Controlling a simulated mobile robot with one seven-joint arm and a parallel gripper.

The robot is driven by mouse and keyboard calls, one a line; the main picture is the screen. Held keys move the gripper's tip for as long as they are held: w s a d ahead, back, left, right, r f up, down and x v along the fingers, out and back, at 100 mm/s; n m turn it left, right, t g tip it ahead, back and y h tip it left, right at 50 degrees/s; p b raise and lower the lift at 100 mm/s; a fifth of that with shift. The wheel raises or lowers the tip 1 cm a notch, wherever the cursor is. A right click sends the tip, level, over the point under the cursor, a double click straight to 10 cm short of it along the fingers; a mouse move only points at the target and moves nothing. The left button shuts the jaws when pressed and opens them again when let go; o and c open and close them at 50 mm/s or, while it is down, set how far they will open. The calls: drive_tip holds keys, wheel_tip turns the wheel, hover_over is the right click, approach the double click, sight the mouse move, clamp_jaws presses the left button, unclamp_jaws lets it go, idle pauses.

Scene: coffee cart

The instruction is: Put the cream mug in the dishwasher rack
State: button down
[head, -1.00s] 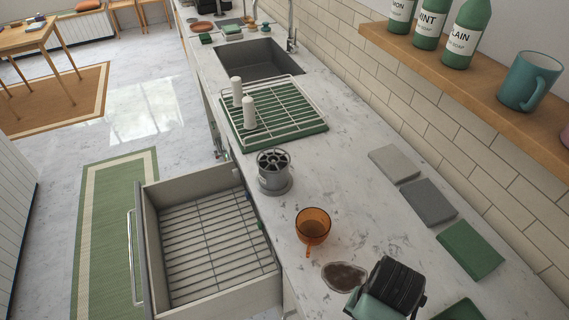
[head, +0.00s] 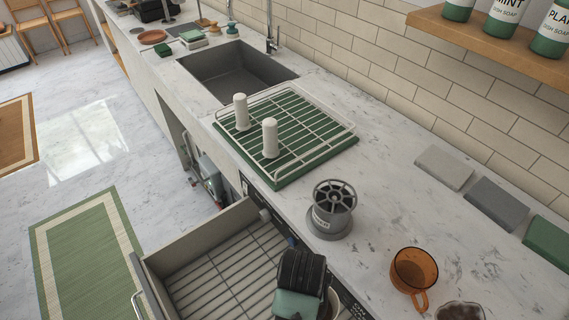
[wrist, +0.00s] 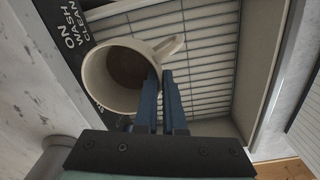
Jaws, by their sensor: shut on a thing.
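The cream mug (wrist: 96,78) shows in the wrist view, tilted so that its brown-stained inside faces the camera, with its handle at the upper right. My gripper (wrist: 166,80) is shut on the mug at its rim. In the head view my gripper (head: 298,292) hides most of the mug; a pale bit of it (head: 332,304) shows beside the jaws. The dishwasher rack (head: 225,268) is a wire grid in the pulled-out drawer, and it also shows in the wrist view (wrist: 205,60) behind and below the mug. The mug appears above the rack's counter-side edge.
A grey slotted holder (head: 333,208) stands at the counter edge beside the drawer. A green drying mat with a wire rack (head: 290,180) lies farther back. The visible rack area is empty.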

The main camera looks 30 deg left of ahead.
drive_tip(key=s+a+f+n+b, duration=0.8)
drive_tip(key=a+f+n, duration=0.2)
drive_tip(key=f+n, duration=0.3)
drive_tip(key=shift+n, duration=0.3)
drive_tip(key=shift+a+f+b, duration=0.2)
drive_tip(key=shift+f+b, duration=0.2)
drive_tip(key=shift+f, duration=1.95)
drive_tip(key=shift+a+f+b, duration=0.15)
drive_tip(key=shift+f+b, duration=0.25)
drive_tip(key=shift+f, duration=1.95)
drive_tip(key=shift+f, duration=0.1)
drive_tip(key=c, duration=1)
unclamp_jaws()
